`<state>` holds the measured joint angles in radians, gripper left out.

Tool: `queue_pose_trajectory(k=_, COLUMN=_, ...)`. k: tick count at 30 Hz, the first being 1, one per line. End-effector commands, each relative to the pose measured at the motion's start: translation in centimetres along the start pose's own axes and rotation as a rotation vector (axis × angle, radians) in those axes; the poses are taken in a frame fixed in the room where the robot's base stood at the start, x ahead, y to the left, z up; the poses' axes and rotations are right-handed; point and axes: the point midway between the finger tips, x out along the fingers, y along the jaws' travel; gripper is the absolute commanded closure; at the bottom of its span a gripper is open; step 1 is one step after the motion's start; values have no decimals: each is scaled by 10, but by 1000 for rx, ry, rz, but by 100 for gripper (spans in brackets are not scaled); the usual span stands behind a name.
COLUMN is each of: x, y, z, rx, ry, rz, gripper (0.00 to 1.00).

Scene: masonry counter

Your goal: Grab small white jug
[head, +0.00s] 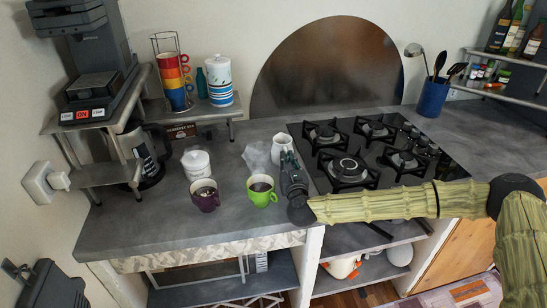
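A small white jug (281,145) stands upright on the grey counter (130,222), just left of the black gas hob. Its lower right part is hidden behind my gripper. My dark gripper (288,159) reaches over the counter from the right and points away from the camera, its end right at the near side of the jug. I cannot tell whether its fingers touch the jug or lie around it, nor whether they are open or shut.
A green mug (262,191) stands close left of my gripper, with a purple mug (205,195) beyond it. A clear crumpled-looking item (256,156) sits beside the jug. A white tub (196,164) is farther left. The hob (375,150) lies right.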

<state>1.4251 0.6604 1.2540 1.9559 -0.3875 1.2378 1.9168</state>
Motion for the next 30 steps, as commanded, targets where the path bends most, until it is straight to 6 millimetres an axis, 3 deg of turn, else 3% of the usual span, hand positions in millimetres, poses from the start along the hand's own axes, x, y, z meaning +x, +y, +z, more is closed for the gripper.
queue_pose_trajectory(k=17, x=0, y=0, z=9, rx=0, ry=-4, rz=1, gripper=100)
queue_pose_trajectory(k=30, x=0, y=1, z=42, rx=0, ry=-5, rz=1, gripper=100)
